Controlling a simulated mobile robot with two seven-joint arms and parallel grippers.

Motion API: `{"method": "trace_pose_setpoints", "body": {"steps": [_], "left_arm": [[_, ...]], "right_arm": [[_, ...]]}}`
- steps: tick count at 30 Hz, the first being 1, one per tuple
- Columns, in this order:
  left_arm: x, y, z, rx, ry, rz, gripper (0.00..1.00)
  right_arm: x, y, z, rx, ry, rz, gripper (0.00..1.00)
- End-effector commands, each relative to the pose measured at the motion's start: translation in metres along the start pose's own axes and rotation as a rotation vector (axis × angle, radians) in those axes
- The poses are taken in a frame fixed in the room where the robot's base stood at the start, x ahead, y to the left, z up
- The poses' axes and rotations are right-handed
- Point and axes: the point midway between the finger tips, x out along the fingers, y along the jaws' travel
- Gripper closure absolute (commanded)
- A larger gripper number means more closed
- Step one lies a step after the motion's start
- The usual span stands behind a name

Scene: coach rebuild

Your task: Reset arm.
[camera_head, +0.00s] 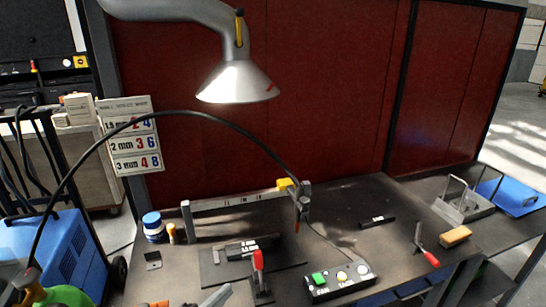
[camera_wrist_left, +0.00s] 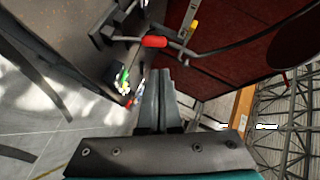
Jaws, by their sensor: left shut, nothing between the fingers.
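My left gripper shows at the bottom edge of the head view as a grey fingertip piece (camera_head: 216,296), just left of a red-handled clamp (camera_head: 258,262) on the dark workbench (camera_head: 345,215). In the left wrist view its two grey fingers (camera_wrist_left: 160,90) lie together, shut, with nothing between them. A red handle (camera_wrist_left: 154,41) and the bench show beyond the fingertips in that view. Most of the left arm is out of the head view. My right gripper is in neither view.
A control box (camera_head: 338,283) with a green button stands at the bench front. A welding torch cable (camera_head: 215,117) arches over the left side. A blue-lidded jar (camera_head: 152,226) stands left, a wooden-backed brush (camera_head: 455,236) right.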

Motion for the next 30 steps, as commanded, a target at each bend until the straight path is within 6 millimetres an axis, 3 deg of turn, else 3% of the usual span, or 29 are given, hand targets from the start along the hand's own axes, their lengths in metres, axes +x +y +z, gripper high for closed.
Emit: {"method": "trace_pose_setpoints", "body": {"steps": [8,15,21,30], "left_arm": [[-0.04,0.018,0.005,-0.431,-0.347,0.035,1.0],[-0.104,0.051,0.006,-0.778,-0.651,0.136,1.0],[-0.157,0.074,-0.003,-0.979,-0.842,0.227,1.0],[-0.218,0.095,-0.023,-1.16,-1.039,0.338,1.0]], "right_arm": [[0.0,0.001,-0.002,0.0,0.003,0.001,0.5],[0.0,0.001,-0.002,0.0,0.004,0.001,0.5],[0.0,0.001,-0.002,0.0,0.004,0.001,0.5],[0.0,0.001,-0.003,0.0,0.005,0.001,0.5]]}}
